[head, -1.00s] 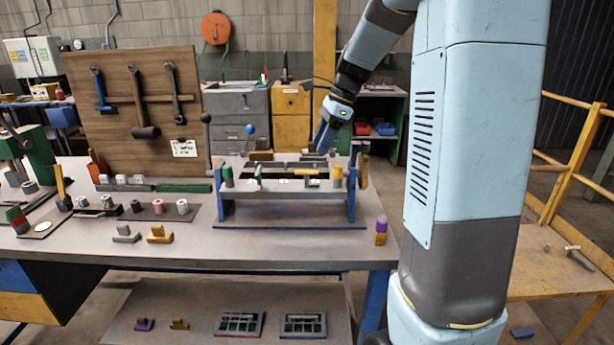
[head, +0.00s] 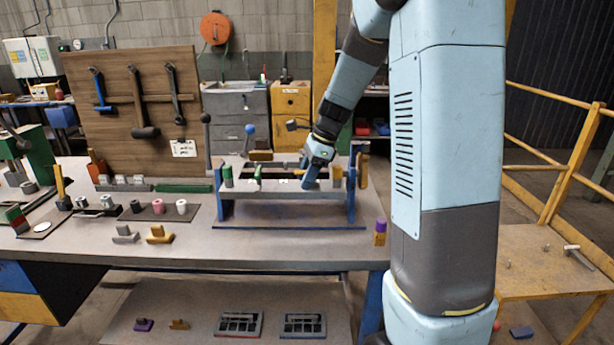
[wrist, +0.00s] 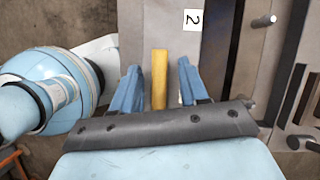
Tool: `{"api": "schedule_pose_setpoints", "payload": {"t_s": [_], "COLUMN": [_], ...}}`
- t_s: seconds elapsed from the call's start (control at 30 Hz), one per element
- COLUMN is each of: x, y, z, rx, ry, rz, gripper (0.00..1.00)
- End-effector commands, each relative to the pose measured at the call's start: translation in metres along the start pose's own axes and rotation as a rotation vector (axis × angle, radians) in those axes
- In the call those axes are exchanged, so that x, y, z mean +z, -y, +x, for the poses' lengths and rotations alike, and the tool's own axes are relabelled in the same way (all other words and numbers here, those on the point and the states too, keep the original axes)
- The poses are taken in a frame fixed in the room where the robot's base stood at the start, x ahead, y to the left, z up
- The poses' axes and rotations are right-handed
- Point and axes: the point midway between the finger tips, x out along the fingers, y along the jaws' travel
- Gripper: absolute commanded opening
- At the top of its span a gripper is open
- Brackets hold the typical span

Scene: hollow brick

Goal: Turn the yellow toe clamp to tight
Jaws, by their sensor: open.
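The yellow toe clamp (wrist: 160,78) shows in the wrist view as a narrow upright bar on a grey surface. My gripper (wrist: 159,72) is open, with one blue finger on each side of the bar and a visible gap on both sides. I cannot tell how deep the fingers reach around the bar.
A blue-knobbed lever (head: 250,130) rises behind.

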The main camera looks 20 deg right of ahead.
Motion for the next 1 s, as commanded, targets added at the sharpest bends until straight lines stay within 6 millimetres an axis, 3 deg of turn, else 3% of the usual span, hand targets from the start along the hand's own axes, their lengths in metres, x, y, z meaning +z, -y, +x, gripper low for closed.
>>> {"api": "schedule_pose_setpoints", "payload": {"t_s": [0.07, 0.53, 1.0], "x": [0.0001, 0.0006, 0.0009], "y": [0.0000, 0.0000, 0.0003], "z": [-0.0001, -0.0003, -0.0001], "rx": [0.000, 0.000, 0.026], "ry": [0.000, 0.000, 0.000], "rz": [0.000, -0.001, -0.059], "gripper": [0.44, 0.00, 0.00]}}
